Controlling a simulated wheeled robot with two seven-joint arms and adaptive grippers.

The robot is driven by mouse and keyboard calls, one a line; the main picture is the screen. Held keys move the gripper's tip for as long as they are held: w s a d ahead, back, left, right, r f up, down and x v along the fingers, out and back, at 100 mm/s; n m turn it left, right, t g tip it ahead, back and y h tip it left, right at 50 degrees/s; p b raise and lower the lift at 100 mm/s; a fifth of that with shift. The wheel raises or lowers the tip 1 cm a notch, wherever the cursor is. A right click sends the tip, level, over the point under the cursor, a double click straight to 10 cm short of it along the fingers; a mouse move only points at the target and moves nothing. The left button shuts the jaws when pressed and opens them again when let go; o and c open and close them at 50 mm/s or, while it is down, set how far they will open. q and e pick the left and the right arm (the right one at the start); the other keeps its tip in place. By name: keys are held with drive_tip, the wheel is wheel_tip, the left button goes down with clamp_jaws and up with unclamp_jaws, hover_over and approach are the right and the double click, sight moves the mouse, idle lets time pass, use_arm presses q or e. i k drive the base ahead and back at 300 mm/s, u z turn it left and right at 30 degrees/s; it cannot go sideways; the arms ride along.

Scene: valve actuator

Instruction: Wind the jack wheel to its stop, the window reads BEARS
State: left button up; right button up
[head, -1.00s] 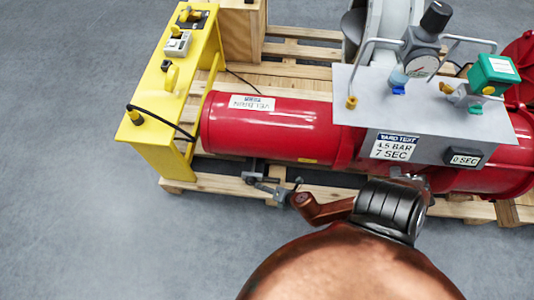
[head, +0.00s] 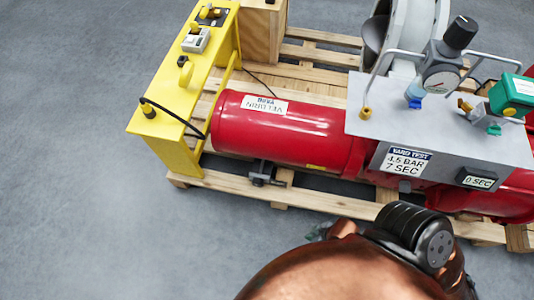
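A red cylinder (head: 290,135) lies along the wooden pallet. A small dark bracket-like fitting (head: 265,176) sits below it, near the pallet's front edge; I cannot tell whether it belongs to the jack. No jack wheel and no window reading BEARS can be made out. My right arm, copper with a black ribbed joint, fills the bottom centre. Only a small grey-green bit of my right gripper (head: 318,232) shows past the arm, in front of the pallet and apart from the fitting. Its fingers are mostly hidden. My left gripper is out of view.
A yellow stand (head: 165,145) with switches and a black cable is at the left. Floor at left is clear.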

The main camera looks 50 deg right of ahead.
sight(258, 182)
drive_tip(key=z, duration=0.95)
drive_tip(key=k, duration=0.4)
drive_tip(key=u, duration=0.6)
